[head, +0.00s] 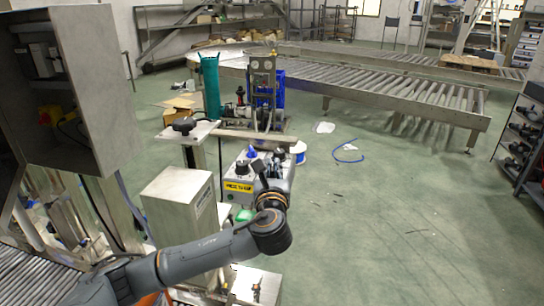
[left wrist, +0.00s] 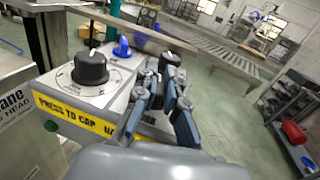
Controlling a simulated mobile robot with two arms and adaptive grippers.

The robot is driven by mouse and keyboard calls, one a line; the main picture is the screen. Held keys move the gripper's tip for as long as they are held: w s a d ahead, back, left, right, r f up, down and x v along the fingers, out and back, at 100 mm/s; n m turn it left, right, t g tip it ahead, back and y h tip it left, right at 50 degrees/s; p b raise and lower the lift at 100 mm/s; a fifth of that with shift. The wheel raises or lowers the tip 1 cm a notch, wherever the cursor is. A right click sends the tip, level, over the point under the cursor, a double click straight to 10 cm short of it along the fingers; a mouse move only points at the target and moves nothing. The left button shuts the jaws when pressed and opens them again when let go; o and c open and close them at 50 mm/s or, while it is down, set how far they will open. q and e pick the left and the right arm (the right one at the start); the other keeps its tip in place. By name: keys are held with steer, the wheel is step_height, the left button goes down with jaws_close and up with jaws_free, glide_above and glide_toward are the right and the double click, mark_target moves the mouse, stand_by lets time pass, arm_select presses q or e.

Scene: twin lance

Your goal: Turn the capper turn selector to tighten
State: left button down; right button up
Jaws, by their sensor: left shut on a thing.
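The grey capper control box (head: 274,187) stands at the middle of the head view, with a yellow "PRESS TO CAP" label (head: 238,187). In the left wrist view its top carries a black round knob (left wrist: 90,68) on a marked dial, and a blue knob (left wrist: 122,46) behind it. My left gripper (head: 260,167) reaches over the box's right part; in the wrist view its fingers (left wrist: 163,80) are close together, right of the black knob and apart from it. They are shut on what seems to be the turn selector, mostly hidden between them. Its setting cannot be read.
A green button (left wrist: 51,126) is on the box's front. A grey metal cabinet (head: 180,205) stands close left of the box. A teal column (head: 210,88) rises behind. A roller conveyor (head: 400,86) runs at the back right. The floor on the right is mostly clear.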

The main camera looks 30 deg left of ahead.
arm_select(q)
steer(key=shift+n+g+y+p, duration=1.5)
steer(key=shift+n+y, duration=0.2)
steer(key=shift+y, duration=0.5)
steer(key=c, duration=1.4)
jaws_free()
steer(key=shift+w+a+f, duration=0.1)
steer(key=shift+d, duration=0.2)
steer(key=v, duration=1.1)
steer(key=shift+s+d, duration=0.2)
steer(key=shift+s, duration=0.1)
